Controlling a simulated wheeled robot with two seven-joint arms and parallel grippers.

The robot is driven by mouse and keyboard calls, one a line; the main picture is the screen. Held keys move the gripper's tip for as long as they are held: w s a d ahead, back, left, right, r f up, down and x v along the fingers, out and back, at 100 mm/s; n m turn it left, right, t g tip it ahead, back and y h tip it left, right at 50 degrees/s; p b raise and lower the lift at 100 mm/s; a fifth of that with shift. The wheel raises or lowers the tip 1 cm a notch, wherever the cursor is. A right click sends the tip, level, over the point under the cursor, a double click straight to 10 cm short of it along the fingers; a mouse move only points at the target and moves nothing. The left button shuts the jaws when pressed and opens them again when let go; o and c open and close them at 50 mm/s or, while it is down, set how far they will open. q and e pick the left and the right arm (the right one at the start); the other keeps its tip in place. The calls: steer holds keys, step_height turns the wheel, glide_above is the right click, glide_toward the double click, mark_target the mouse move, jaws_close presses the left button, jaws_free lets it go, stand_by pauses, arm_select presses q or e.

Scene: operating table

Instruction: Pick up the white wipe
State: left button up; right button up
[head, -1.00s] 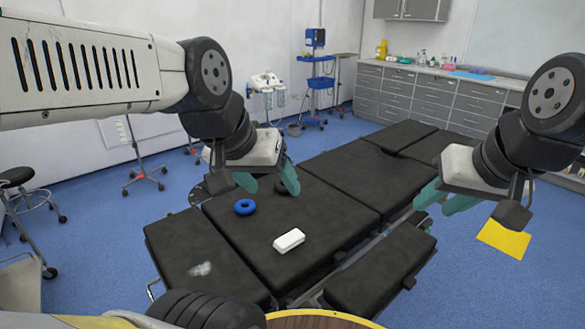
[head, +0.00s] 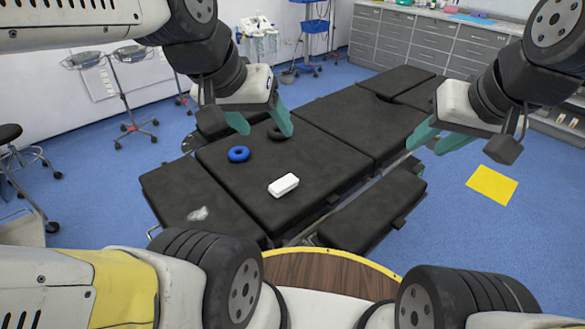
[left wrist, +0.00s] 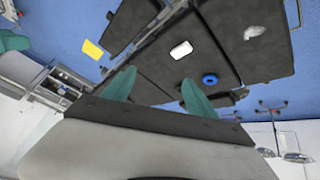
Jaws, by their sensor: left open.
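A small crumpled whitish wipe (head: 198,213) lies on the near-left section of the black operating table (head: 330,150). It also shows at the upper right of the left wrist view (left wrist: 254,32). A white rounded block (head: 284,185) lies on the middle section, to its right; it also shows in the left wrist view (left wrist: 181,50). My left gripper (head: 260,124) is open and empty above the table, beyond the blue ring and away from the wipe. Its teal fingers (left wrist: 158,92) stand apart. My right gripper (head: 438,138) is open and empty near the table's right side.
A blue ring (head: 238,154) lies on the table left of the white block. A dark ring (head: 277,132) lies near my left gripper, partly hidden. A yellow sheet (head: 492,185) lies on the floor at right. A stool (head: 22,165) stands at the left.

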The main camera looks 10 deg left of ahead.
arm_select(q)
steer(key=o, duration=0.5)
steer(key=shift+w, duration=0.15)
steer(key=shift+o, duration=1.2)
steer(key=w+f+n+g, duration=0.2)
steer(key=w+f+n, duration=0.1)
steer(key=w, duration=0.5)
steer(key=shift+w+a, duration=0.2)
steer(key=n+g+y, duration=0.2)
steer(key=n+g, duration=0.2)
steer(key=n, duration=0.4)
glide_above(285, 183)
steer(key=a, duration=0.1)
steer(key=f, duration=2.4)
steer(key=shift+w+f, duration=0.25)
steer(key=shift+w, duration=0.15)
steer(key=f, duration=0.5)
steer(key=d+f, duration=0.1)
steer(key=f, duration=0.2)
steer(key=shift+s, duration=0.4)
